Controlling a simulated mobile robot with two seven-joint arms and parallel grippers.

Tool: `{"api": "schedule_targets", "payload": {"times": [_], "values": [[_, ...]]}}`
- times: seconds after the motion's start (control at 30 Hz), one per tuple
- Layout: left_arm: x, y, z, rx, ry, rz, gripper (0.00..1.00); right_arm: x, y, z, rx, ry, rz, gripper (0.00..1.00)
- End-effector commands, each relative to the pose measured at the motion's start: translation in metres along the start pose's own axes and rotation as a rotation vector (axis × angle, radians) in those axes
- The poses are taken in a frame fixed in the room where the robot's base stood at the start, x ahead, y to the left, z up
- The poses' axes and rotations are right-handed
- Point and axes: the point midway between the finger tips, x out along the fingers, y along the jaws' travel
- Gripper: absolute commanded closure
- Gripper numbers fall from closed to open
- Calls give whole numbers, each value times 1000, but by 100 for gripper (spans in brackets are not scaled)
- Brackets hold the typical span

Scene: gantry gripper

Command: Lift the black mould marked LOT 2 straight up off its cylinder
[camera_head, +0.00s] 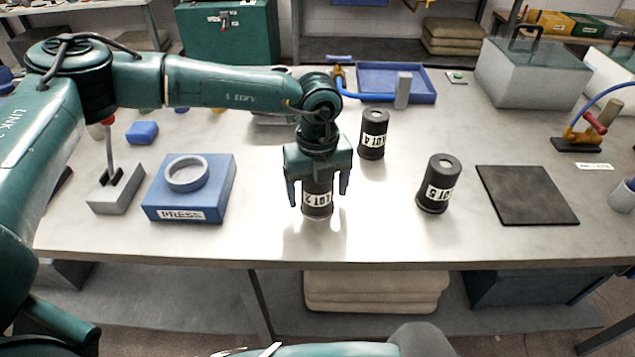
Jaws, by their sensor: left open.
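The black mould with a white LOT label (317,211) stands upright near the table's front edge, in the middle of the head view. Its digit is small and hard to read but fits LOT 2. My left gripper (318,196) is directly above it, pointing down, with one finger on each side of the mould. The fingers are open, and a gap shows beside the mould. The gripper body hides the mould's top. A thin pale band shows at its foot; I cannot tell whether this is the cylinder. My right gripper is not in view.
Black moulds LOT 4 (374,142) and LOT 5 (437,190) stand to the right. A blue PRESS block with a grey ring (218,193) and a grey lever box (116,198) are left. A dark mat (527,195) lies right. A blue tray (432,97) is behind.

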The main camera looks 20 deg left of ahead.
Motion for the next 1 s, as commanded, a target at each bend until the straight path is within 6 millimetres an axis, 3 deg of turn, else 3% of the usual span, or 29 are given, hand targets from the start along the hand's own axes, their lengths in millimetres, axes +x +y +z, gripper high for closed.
{"api": "schedule_targets", "payload": {"times": [0.17, 0.73, 1.0], "values": [[0, 0, 0, 0, 0, 0, 22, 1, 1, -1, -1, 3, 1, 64], [-1, 0, 0, 0, -1, 0, 68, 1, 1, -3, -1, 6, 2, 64], [-4, 0, 0, 0, -1, -2, 69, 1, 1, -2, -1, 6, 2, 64]]}}
